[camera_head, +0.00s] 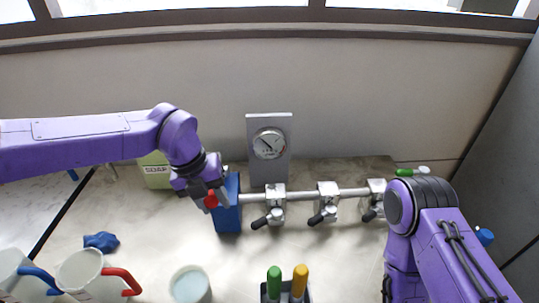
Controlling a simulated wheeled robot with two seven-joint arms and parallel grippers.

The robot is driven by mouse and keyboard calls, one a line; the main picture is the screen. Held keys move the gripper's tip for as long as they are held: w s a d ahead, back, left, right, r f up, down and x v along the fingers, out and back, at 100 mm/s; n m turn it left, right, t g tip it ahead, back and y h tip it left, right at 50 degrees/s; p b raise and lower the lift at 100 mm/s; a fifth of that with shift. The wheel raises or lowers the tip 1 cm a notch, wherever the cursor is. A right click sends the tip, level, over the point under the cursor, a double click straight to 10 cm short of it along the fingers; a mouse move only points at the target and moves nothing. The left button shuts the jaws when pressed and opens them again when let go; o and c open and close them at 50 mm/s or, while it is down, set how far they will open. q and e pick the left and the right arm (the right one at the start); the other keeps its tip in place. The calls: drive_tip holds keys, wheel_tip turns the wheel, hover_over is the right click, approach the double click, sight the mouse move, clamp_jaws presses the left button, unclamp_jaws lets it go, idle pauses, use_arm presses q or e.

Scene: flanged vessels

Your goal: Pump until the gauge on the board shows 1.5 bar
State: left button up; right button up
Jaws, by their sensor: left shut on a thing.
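The gauge (269,143) is a round white dial on an upright grey board (282,173) at the back of the table. Its scale is too small to read; a dark needle line slants across the face. A blue pump body (228,214) stands at the left end of a silver pipe (301,195). My left gripper (209,198) is at the pump's upper left, shut on its red handle (211,201). The fingers partly hide the handle. My right arm comes in at the lower right; its gripper is not visible.
Several valves with black levers (267,219) sit along the pipe. A green soap box (155,170) stands behind my left arm. Two pitchers (83,272), a blue cloth (101,242), a white cup (190,284) and a holder with green and yellow handles (286,284) are in front.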

use_arm(q)
drive_tip(key=shift+s+f, duration=0.1)
drive_tip(key=shift+f, duration=0.05)
idle(0.5)
drive_tip(key=shift+o, duration=0.3)
wheel_tip(320, 180, down, 10)
drive_tip(key=s+b, duration=0.2)
drive_tip(key=b, duration=0.6)
drive_tip(key=r+p, duration=0.3)
drive_tip(key=w+r+p, duration=0.1)
drive_tip(key=r+p, duration=0.3)
drive_tip(key=w+r+p, duration=0.1)
drive_tip(key=r+p, duration=0.2)
drive_tip(key=r, duration=0.1)
drive_tip(key=shift+w+p, duration=0.1)
drive_tip(key=shift+p, duration=0.2)
drive_tip(key=shift+c, duration=0.3)
drive_tip(key=shift+w+f+b, duration=0.1)
drive_tip(key=shift+f+b, duration=0.25)
drive_tip(key=shift+b, duration=0.1)
drive_tip(key=o, duration=1)
drive_tip(key=shift+s+a, duration=0.1)
drive_tip(key=shift+s, duration=0.1)
drive_tip(key=p+v, duration=0.5)
drive_tip(key=v, duration=0.1)
drive_tip(key=shift+r, duration=0.1)
